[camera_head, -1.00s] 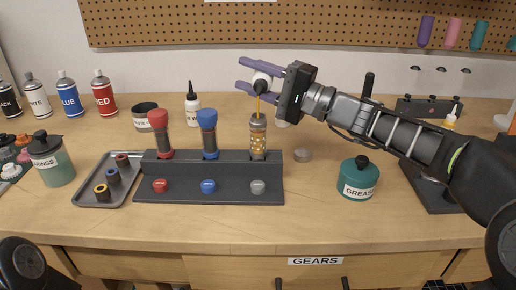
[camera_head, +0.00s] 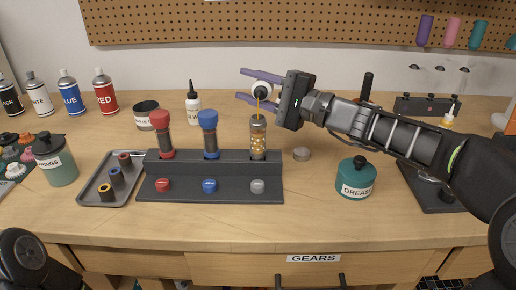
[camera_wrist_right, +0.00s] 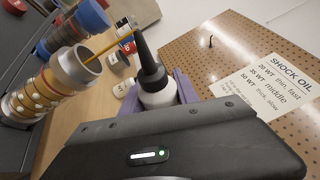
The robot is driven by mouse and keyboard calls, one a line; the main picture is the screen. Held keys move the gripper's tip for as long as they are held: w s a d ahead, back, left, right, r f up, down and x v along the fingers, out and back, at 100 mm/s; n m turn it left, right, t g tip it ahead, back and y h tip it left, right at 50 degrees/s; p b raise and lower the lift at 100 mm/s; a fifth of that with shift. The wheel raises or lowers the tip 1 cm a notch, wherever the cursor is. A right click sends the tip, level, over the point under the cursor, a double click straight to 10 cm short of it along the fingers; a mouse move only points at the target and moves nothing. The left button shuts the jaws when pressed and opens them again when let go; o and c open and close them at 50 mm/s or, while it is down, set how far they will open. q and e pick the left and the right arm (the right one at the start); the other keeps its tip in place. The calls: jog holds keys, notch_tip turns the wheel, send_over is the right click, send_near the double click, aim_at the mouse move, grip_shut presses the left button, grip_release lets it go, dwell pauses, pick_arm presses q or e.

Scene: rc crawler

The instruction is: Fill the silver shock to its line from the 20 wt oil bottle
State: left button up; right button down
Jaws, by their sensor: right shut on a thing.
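The silver shock (camera_head: 258,140) stands upright, open at the top, at the right end of the dark rack (camera_head: 206,167). Amber oil with bubbles shows in its clear body; I cannot make out its line. My right gripper (camera_head: 256,86) is shut on a white oil bottle (camera_wrist_right: 158,95) with a black nozzle. The bottle is tipped nozzle-down above the shock, apart from it. A thin amber stream (camera_wrist_right: 112,44) runs from the nozzle into the shock's mouth. The held bottle's label is not readable. My left gripper is not in view.
Red (camera_head: 162,136) and blue (camera_head: 209,136) shocks stand left in the rack, with three caps in front. Another white bottle (camera_head: 193,105) stands behind. A tray (camera_head: 128,196) lies left. The front table strip is clear.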

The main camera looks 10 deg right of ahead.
dwell(0.4)
jog(key=shift+b, duration=0.35)
dwell(1.2)
jog(key=shift+b, duration=0.35)
dwell(1.2)
jog(key=m+p, duration=0.1)
jog(key=p, duration=0.1)
jog(key=f+m+h+p, duration=0.1)
jog(key=m+p, duration=0.1)
jog(key=shift+s+a+g, duration=0.1)
jog(key=shift+s+g, duration=0.2)
jog(key=shift+s, duration=0.05)
